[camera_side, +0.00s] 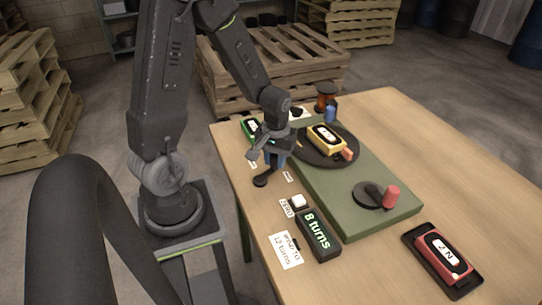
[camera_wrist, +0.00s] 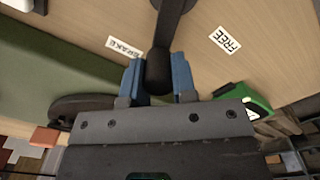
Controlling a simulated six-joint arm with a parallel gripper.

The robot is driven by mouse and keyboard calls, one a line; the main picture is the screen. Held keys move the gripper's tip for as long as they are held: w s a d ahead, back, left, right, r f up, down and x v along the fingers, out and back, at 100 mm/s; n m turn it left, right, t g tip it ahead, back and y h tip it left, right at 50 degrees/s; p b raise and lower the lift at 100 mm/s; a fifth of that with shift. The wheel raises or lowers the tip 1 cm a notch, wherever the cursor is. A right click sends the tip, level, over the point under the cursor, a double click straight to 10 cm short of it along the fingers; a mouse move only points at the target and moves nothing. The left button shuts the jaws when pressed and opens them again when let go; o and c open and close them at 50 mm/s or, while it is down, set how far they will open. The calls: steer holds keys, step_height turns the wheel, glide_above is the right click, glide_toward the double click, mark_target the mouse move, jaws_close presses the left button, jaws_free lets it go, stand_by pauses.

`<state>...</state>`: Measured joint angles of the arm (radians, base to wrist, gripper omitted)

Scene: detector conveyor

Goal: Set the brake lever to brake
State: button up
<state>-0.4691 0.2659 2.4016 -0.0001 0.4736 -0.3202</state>
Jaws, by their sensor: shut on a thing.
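The brake lever is a black arm on a dark round foot (camera_side: 262,180) at the near left side of the green machine base (camera_side: 335,205). In the wrist view its black knob (camera_wrist: 157,72) sits between my gripper's blue fingers (camera_wrist: 157,82), which are shut on it. The lever's shaft (camera_wrist: 168,25) runs up from the knob, tilted slightly. The BRAKE label (camera_wrist: 124,47) lies left of the knob and the FREE label (camera_wrist: 225,40) lies farther off to the right. In the side view my gripper (camera_side: 274,158) hides most of the lever.
A dark turntable with a yellow unit (camera_side: 327,138) and a crank with a red handle (camera_side: 391,196) stand on the base. A display (camera_side: 319,235) reads "8 turns", beside a white button (camera_side: 298,201) and a card (camera_side: 286,251). A red unit (camera_side: 446,254) lies front right.

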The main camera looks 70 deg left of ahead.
steer(key=shift+w+d+m, duration=0.2)
steer(key=shift+d+m, duration=0.4)
steer(key=shift+m, duration=0.7)
steer(key=o, duration=0.9)
step_height(320, 180, up, 14)
steer(key=shift+f, duration=0.1)
steer(key=shift+d, duration=0.1)
steer(key=s+d+r+m+t, duration=0.2)
steer(key=d, duration=0.2)
steer(key=s+d+r+m+t, duration=0.1)
steer(key=s+d+r+m, duration=0.1)
steer(key=s+d+r, duration=0.1)
steer(key=s+d+r+m+t, duration=0.2)
steer(key=d, duration=0.3)
steer(key=shift+s+r+t, duration=0.25)
steer(key=shift+r+t, duration=0.05)
